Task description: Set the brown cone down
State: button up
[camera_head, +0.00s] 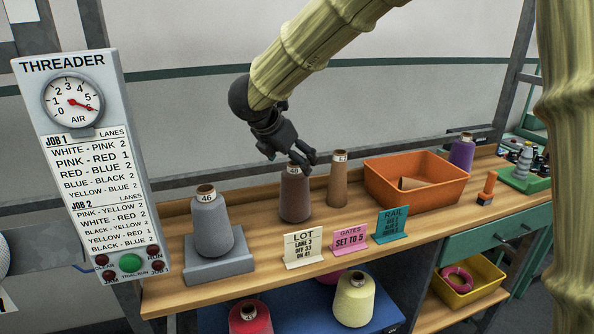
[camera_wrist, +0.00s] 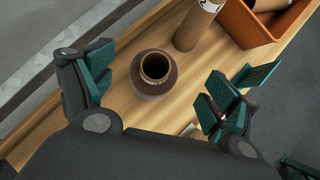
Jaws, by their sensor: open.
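The brown cone (camera_head: 295,196) stands upright on the wooden bench top, between the grey cone and a bare tan tube. In the wrist view the brown cone (camera_wrist: 154,76) shows from above with its open tube end up, standing on the wood. My gripper (camera_head: 292,160) is just above the top of the brown cone in the head view. In the wrist view my gripper (camera_wrist: 155,90) is open, its teal-padded fingers wide apart on either side of the cone, not visibly touching it. Nothing is held.
A grey cone (camera_head: 210,224) stands on a grey block at left. A tan tube (camera_head: 338,182) and an orange bin (camera_head: 439,195) stand right of the brown cone. Small LOT (camera_head: 304,248), GATES (camera_head: 350,239) and RAIL (camera_head: 392,224) signs line the bench's front edge.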

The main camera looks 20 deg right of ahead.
jog(key=shift+v, duration=1.95)
